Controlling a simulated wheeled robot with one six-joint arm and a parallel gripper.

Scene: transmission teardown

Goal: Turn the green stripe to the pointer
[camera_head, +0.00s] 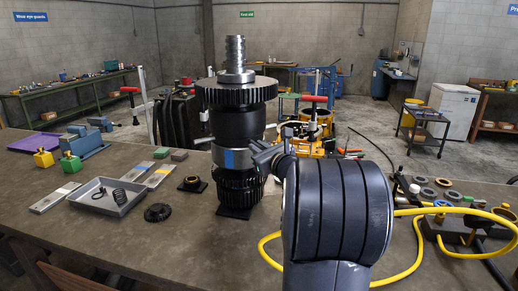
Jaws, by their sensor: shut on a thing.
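A tall transmission shaft stack (237,120) stands upright on the bench, with a large dark gear near the top and dark gears low down. A silver ring (232,157) sits around its lower half and carries a blue stripe (229,159) on its near face. My gripper (259,155) reaches the right side of this ring and is shut on it; the contact is partly hidden by my wrist. I see no green stripe on the visible side of the ring. I cannot make out a pointer.
A flanged bush (192,184) is close to the stack. The front left bench is clear.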

